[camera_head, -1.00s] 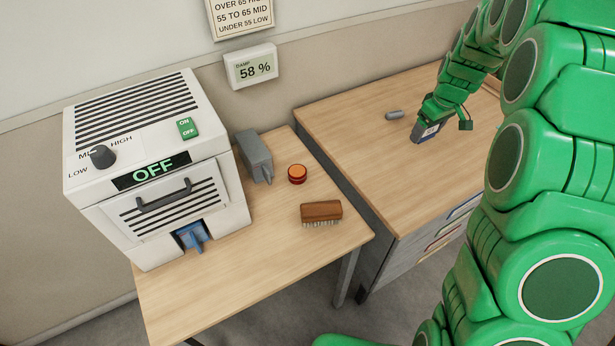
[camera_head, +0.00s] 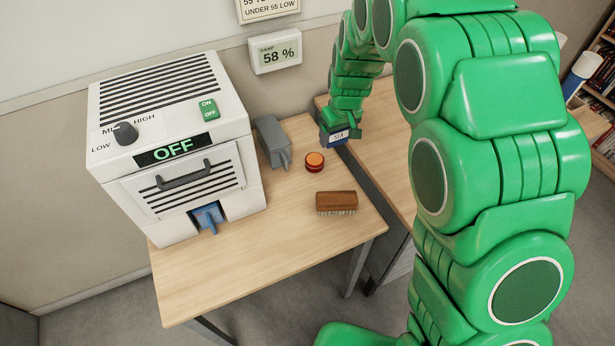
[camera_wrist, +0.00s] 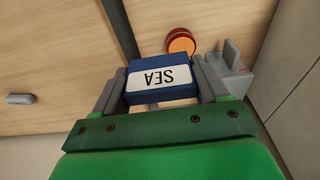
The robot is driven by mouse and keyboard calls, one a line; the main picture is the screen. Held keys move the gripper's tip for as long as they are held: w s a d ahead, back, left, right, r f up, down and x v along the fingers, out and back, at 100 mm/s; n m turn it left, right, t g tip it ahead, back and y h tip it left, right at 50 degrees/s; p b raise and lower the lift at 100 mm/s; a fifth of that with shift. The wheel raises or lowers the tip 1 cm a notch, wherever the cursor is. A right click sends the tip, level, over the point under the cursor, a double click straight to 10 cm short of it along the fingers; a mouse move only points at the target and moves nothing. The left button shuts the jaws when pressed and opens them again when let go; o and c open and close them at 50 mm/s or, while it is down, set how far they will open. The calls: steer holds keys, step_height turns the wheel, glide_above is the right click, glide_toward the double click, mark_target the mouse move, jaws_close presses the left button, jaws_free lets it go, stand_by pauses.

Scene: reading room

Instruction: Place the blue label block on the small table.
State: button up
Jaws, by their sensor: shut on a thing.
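The blue label block (camera_wrist: 162,82) has a white label reading "SEA", upside down in the wrist view. My gripper (camera_wrist: 161,92) is shut on it, one grey finger on each side. In the head view my gripper (camera_head: 341,122) holds the blue block (camera_head: 336,137) near the gap between the two tables, by the small table's back right edge. I cannot tell its exact height above the surface. The small table (camera_head: 262,262) has a light wood top and stands at the left.
On the small table are a white machine (camera_head: 170,150) reading "OFF", a grey device (camera_head: 272,142), a round red-orange object (camera_head: 315,161) and a brown brush (camera_head: 336,202). The table's front is clear. A grey cylinder (camera_wrist: 19,99) lies on the other table (camera_head: 388,135).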

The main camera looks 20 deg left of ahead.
steer(key=s+a, duration=0.3)
steer(key=a, duration=0.1)
glide_above(307, 144)
steer(key=f, duration=1)
steer(key=shift+s+d+f, duration=0.1)
steer(key=shift+s+d, duration=0.2)
steer(key=shift+d, duration=0.05)
steer(key=shift+w+a+f, duration=0.1)
steer(key=shift+w+f, duration=0.1)
steer(key=shift+f, duration=1.6)
steer(key=shift+f, duration=0.15)
steer(key=o, duration=1.1)
steer(key=shift+r, duration=0.2)
